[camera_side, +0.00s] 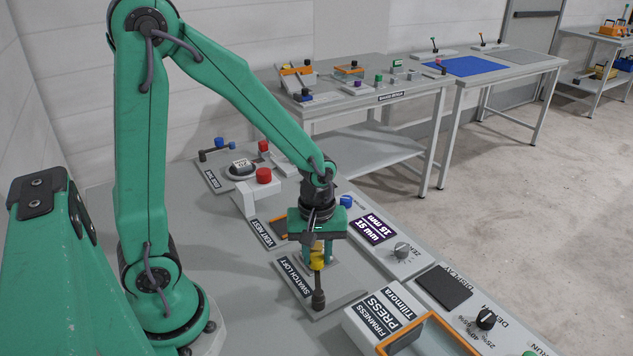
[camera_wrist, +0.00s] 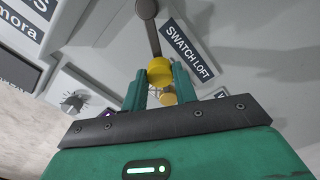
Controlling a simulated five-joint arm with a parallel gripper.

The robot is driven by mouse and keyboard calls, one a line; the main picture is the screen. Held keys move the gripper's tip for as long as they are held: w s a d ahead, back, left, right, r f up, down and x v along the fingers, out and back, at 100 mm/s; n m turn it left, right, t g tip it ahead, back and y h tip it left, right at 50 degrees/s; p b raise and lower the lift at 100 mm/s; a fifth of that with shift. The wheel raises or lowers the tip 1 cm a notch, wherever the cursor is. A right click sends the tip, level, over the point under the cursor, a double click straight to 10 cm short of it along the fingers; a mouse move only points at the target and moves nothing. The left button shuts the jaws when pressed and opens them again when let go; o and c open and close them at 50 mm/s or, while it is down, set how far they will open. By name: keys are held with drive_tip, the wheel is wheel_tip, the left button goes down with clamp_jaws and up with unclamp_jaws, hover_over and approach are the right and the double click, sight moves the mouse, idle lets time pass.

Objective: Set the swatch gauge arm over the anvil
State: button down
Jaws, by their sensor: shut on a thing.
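The swatch gauge stands on a grey plate labelled SWATCH LOFT (camera_side: 292,277). Its dark arm (camera_wrist: 152,36) runs from a round dark pivot (camera_side: 318,299) to a yellow knob (camera_side: 317,263). My gripper (camera_side: 317,257) points down over the plate and is shut on the yellow knob, which shows between the green fingers in the wrist view (camera_wrist: 160,71). A smaller pale yellow round part (camera_wrist: 168,99) shows beyond the knob; I cannot tell whether it is the anvil. My fingers hide much of the plate there.
A firmness press (camera_side: 385,315) is close in front. Bench surface left of the gauge is clear.

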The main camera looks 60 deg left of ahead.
sight(314, 257)
idle(0.3)
drive_tip(key=c, duration=1.1)
unclamp_jaws()
drive_tip(key=shift+r, duration=0.2)
drive_tip(key=shift+r, duration=3.75)
drive_tip(key=s+a+r+m+t, duration=0.1)
drive_tip(key=s+r+m+t, duration=0.4)
drive_tip(key=r+m, duration=0.5)
drive_tip(key=shift+s+r+m+t, duration=0.3)
drive_tip(key=shift+s+m, duration=0.8)
drive_tip(key=shift+s, duration=0.1)
